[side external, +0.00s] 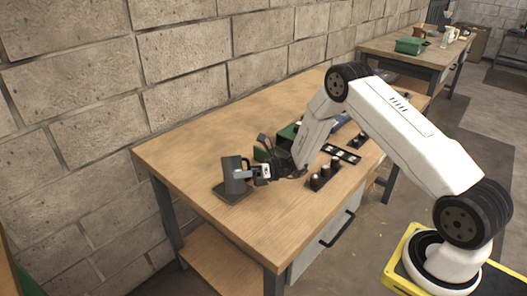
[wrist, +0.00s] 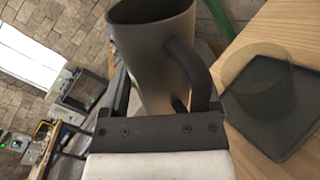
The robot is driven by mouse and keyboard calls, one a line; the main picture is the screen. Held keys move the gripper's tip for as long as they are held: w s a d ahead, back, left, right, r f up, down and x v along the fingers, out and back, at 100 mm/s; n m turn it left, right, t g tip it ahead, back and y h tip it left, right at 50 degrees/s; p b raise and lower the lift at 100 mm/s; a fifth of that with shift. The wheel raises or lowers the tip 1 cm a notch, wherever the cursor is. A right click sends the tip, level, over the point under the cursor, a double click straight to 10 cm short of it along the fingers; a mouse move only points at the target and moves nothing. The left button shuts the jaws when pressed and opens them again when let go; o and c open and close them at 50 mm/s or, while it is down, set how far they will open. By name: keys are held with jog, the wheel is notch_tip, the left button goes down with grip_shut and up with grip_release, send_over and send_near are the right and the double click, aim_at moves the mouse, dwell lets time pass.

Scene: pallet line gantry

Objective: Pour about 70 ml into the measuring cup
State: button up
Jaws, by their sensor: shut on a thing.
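A dark grey metal jug (side external: 234,174) with a handle is held by my gripper (side external: 252,173), which is shut on it. In the side view the jug is near upright, leaning slightly, over a dark square tray (side external: 230,195). In the wrist view the jug (wrist: 150,55) stands between the fingers of my gripper (wrist: 165,105), its rim at the top. The clear measuring cup (wrist: 258,88) sits on the tray (wrist: 284,138), to the right of the jug. No liquid stream shows, and the jug's contents are hidden.
A small black rack (side external: 323,175) with white-topped items and a flat black holder (side external: 342,153) lie right of my gripper. A green box (side external: 288,131) is behind it. A block wall (side external: 190,85) borders the wooden table (side external: 262,222). The table's front is clear.

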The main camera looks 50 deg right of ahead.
jog(key=shift+r, duration=0.15)
jog(key=shift+w+d+f+m, duration=0.15)
jog(key=shift+f+m, duration=0.25)
jog(key=shift+m, duration=0.6)
jog(key=shift+r+m, duration=0.45)
jog(key=shift+m, duration=0.45)
dwell(0.6)
jog(key=shift+s+a+f+m+t, duration=0.15)
jog(key=shift+s+a+f+m, duration=0.05)
jog(key=shift+m, duration=0.35)
jog(key=shift+s+a+f+m+t, duration=0.15)
jog(key=shift+s+f+m, duration=0.05)
jog(key=shift+m, duration=0.35)
dwell(0.4)
jog(key=shift+f+m, duration=0.15)
jog(key=shift+m, duration=0.45)
jog(key=n, duration=0.1)
jog(key=r+n, duration=0.1)
jog(key=shift+n, duration=0.9)
jog(key=shift+f+n, duration=0.2)
jog(key=shift+n, duration=0.1)
jog(key=shift+w+f, duration=0.1)
dwell(0.5)
